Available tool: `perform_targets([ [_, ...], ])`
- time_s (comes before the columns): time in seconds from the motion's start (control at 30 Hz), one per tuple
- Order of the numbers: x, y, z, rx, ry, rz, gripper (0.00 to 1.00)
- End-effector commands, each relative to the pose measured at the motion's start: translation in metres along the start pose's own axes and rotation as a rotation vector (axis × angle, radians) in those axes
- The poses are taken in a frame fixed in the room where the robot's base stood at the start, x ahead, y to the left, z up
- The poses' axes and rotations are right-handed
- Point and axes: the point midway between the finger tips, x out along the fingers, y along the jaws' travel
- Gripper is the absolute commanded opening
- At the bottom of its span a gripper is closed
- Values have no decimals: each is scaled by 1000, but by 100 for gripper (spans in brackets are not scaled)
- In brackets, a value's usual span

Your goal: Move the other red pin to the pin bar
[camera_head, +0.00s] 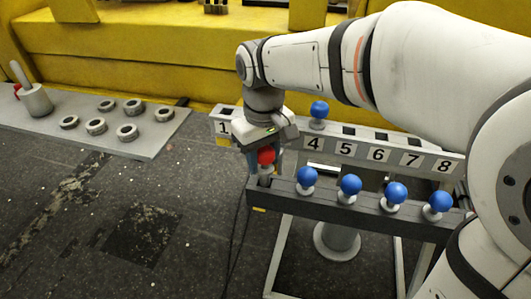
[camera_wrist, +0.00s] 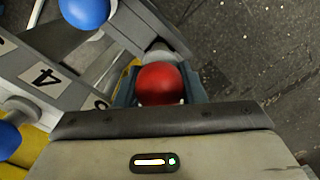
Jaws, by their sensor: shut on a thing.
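A red-headed pin (camera_head: 266,156) is between the fingers of my gripper (camera_head: 264,165), at the left end of the dark front bar (camera_head: 328,199). In the wrist view the red ball head (camera_wrist: 160,82) sits between the fingers (camera_wrist: 160,92), with a pale piece just beyond it. My gripper is shut on the red pin. I cannot tell whether the pin's lower end is seated in the bar. Several blue pins (camera_head: 350,186) stand upright along this bar. A numbered bar (camera_head: 361,152) runs behind it.
One blue pin (camera_head: 319,110) stands on the numbered bar near label 4. A grey plate (camera_head: 150,140) at left carries several dark rings and a grey cylinder (camera_head: 36,100) with a white rod and a red part. Yellow structure (camera_head: 160,60) lies behind. The floor at lower left is clear.

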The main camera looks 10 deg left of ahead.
Motion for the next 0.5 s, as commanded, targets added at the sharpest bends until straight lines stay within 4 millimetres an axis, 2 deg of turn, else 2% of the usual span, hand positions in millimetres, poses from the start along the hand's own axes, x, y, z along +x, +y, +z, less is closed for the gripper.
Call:
perform_targets([
  [0.5,20,0,0,-1,0,0,7],
])
